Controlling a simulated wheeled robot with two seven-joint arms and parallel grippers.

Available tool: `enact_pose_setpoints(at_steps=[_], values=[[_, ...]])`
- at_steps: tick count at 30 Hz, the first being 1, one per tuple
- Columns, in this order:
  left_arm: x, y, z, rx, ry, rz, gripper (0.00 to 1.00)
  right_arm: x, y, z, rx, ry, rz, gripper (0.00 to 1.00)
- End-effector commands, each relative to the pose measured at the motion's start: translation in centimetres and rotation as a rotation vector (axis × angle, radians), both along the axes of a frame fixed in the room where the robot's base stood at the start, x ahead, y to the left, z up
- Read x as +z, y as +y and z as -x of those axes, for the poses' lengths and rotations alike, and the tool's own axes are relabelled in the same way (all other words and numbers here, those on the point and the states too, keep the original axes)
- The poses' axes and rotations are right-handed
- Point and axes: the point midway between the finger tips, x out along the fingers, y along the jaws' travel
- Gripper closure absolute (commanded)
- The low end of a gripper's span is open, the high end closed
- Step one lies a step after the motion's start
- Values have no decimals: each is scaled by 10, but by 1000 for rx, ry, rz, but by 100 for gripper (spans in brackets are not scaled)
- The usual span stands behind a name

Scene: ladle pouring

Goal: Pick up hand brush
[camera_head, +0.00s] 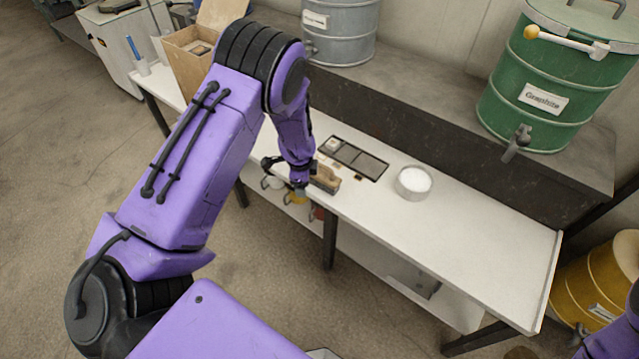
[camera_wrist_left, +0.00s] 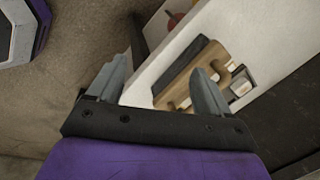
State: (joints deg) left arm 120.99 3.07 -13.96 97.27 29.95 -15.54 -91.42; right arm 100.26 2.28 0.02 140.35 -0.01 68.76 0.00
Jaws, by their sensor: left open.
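The hand brush (camera_head: 326,179) lies on the white table (camera_head: 450,236) near its front edge, with a light wooden handle. In the left wrist view the brush (camera_wrist_left: 181,95) shows its wooden handle and a dark strip along one side. My left gripper (camera_head: 300,180) is just left of the brush in the head view. In the left wrist view my left gripper (camera_wrist_left: 160,80) is open, its two grey fingers apart. The right finger overlaps the brush in the picture; I cannot tell whether they touch. My right gripper is not in view; only a bit of purple arm shows at the lower right.
A dark tray (camera_head: 358,160) lies behind the brush, and a bowl of white powder (camera_head: 413,182) stands right of it. A cardboard box (camera_head: 190,50), a grey drum (camera_head: 340,30) and a green Graphite drum (camera_head: 550,85) stand behind. The table's right part is clear.

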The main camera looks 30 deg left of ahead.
Motion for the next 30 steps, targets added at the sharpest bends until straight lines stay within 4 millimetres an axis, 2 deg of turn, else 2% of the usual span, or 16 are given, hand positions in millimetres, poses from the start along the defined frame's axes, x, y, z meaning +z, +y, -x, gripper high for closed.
enact_pose_setpoints(at_steps=[1,3,6,7,19,24,30], values=[[16,3,-23,-138,1,3,21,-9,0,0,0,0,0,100],[41,4,-44,-316,11,7,21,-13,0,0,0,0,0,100],[62,5,-58,-469,18,10,21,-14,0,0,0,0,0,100],[64,4,-60,-494,20,11,21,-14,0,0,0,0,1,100],[8,1,-71,-522,27,12,21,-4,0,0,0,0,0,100],[-23,-2,-76,-522,27,11,21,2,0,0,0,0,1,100],[-34,-2,-79,-520,24,11,21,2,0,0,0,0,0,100]])
